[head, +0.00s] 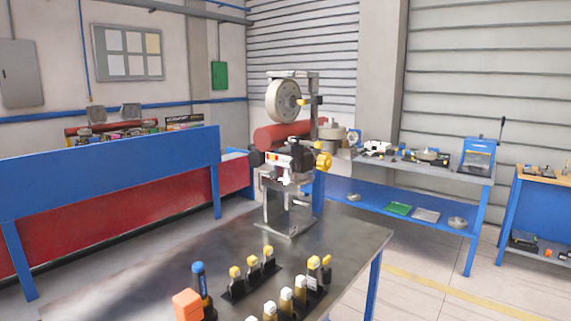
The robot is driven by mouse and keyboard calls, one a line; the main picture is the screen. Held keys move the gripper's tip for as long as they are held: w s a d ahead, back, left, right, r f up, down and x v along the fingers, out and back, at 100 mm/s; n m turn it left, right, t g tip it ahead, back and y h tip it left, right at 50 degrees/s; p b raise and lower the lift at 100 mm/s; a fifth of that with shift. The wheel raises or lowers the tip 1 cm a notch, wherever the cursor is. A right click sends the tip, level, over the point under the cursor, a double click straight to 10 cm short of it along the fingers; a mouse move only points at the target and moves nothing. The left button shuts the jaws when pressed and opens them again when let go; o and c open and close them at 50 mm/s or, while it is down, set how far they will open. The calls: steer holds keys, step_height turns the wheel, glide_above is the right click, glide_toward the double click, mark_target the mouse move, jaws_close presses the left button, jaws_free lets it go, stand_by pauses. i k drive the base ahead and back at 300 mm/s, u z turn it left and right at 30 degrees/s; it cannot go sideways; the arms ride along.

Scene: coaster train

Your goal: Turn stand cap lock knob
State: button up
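A grey metal stand (287,205) is upright near the far end of the dark table (215,230). It carries a black and white device (290,157) with a yellow knob (323,160) on its right side. I cannot tell which of these is the stand cap lock knob. My gripper is not in view.
Racks with yellow-topped (253,261) and white-topped pieces (286,294) stand at the table's front. A blue-topped post (198,268) and an orange block (187,304) are beside them. A blue-red barrier (115,185) runs left; a workbench (420,172) stands right. The table's middle is clear.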

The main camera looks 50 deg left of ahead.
mark_target(294, 166)
steer(key=k, duration=1.6)
steer(key=u, duration=1.45)
steer(key=i, duration=1)
steer(key=u, duration=0.05)
